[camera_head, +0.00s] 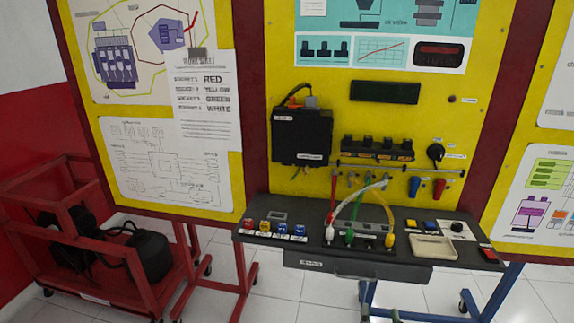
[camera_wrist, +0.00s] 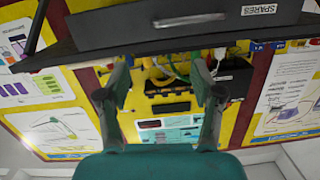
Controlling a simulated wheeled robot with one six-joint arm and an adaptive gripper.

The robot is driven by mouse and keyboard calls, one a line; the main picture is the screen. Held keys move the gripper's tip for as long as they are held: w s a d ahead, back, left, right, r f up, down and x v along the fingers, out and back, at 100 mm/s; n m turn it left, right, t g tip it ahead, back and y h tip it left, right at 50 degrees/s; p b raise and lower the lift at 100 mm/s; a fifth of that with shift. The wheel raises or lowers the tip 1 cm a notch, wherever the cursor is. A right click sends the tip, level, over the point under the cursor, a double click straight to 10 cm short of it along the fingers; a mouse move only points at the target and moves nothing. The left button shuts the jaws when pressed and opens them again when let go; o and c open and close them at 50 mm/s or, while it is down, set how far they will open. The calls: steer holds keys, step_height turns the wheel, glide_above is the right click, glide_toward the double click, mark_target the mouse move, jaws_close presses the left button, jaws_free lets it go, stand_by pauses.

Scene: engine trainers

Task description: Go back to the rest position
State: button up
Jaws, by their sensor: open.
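The wrist picture is upside down. Beyond the fingers is the yellow trainer panel (camera_wrist: 88,88). The dark drawer front labelled SPARES (camera_wrist: 130,20), with its pale handle, crosses the top of that view, close to the fingertips. In the head view the engine trainer's dark bench (camera_head: 262,233) stands before the yellow panel (camera_head: 256,130), and the drawer (camera_head: 375,268) sits under it, seemingly shut.
Red, green, white and yellow cables (camera_head: 388,222) loop up from the bench to the panel. A cream tray (camera_head: 434,248) lies on the bench's right. Coloured buttons line the bench's left. A red frame cart (camera_head: 130,270) with black equipment stands at left. White floor shows between stands.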

steer(key=s+a+f+n+y, duration=0.1)
steer(key=s+a+f, duration=0.1)
steer(key=s, duration=0.6)
steer(key=s+a+f+n+y, duration=0.1)
steer(key=s+a+f, duration=0.1)
steer(key=s, duration=0.6)
steer(key=s+a+f+y, duration=0.1)
steer(key=s+a+f, duration=0.15)
steer(key=s, duration=0.55)
steer(key=s+a+r+n, duration=0.1)
steer(key=s+r, duration=0.3)
steer(key=s, duration=0.6)
steer(key=s+a+r+g+y, duration=0.1)
steer(key=s+r, duration=0.3)
steer(key=s, duration=0.6)
steer(key=shift+a+n, duration=0.15)
steer(key=shift+n, duration=0.25)
